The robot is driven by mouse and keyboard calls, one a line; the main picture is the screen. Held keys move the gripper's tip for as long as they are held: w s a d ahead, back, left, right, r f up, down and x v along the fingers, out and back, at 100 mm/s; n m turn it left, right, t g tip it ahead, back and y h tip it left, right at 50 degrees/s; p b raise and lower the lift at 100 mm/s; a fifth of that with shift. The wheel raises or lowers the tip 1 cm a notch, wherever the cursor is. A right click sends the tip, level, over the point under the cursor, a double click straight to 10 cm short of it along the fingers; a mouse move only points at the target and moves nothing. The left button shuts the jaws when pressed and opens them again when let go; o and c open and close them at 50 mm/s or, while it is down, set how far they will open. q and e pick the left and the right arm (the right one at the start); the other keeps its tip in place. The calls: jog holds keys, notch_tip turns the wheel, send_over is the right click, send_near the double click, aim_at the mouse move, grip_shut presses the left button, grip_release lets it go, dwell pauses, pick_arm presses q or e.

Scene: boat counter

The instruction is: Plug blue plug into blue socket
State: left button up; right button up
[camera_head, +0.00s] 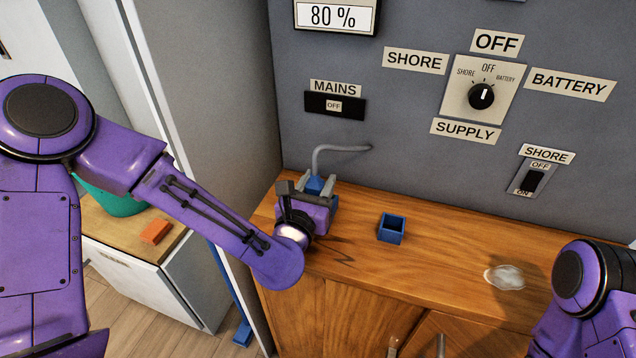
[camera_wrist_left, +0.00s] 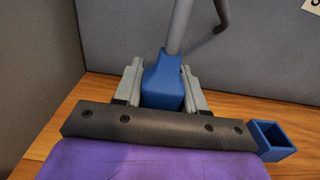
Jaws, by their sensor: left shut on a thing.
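My left gripper (camera_head: 314,192) is shut on the blue plug (camera_head: 315,184) at the back left of the wooden counter. In the left wrist view the blue plug (camera_wrist_left: 162,82) stands between the two grey fingers, its grey cable rising from its top. The blue socket (camera_head: 391,228) is an open-topped blue box on the counter, to the right of the gripper and apart from the plug. It also shows at the lower right of the left wrist view (camera_wrist_left: 272,140). The plug's lower end is hidden by the gripper. Of my right arm only a part shows; its gripper is out of view.
The grey cable (camera_head: 318,152) runs to the grey panel wall behind the counter. The panel holds a rotary supply switch (camera_head: 481,95), a mains switch (camera_head: 335,105) and a shore switch (camera_head: 531,181). A pale round patch (camera_head: 504,277) lies on the counter at right. The counter around the socket is clear.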

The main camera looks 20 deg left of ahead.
aim_at(313, 193)
pick_arm(q)
jog(key=o, duration=1.2)
jog(key=shift+c, duration=0.2)
jog(key=shift+s+f, duration=0.1)
jog(key=shift+s, duration=0.1)
jog(key=s, duration=0.3)
jog(key=shift+r, duration=0.3)
jog(key=s+p, duration=0.6)
jog(key=p, duration=0.3)
jog(key=shift+s+a+f+p, duration=0.15)
jog(key=shift+s+f+p, duration=0.15)
jog(key=shift+s, duration=0.3)
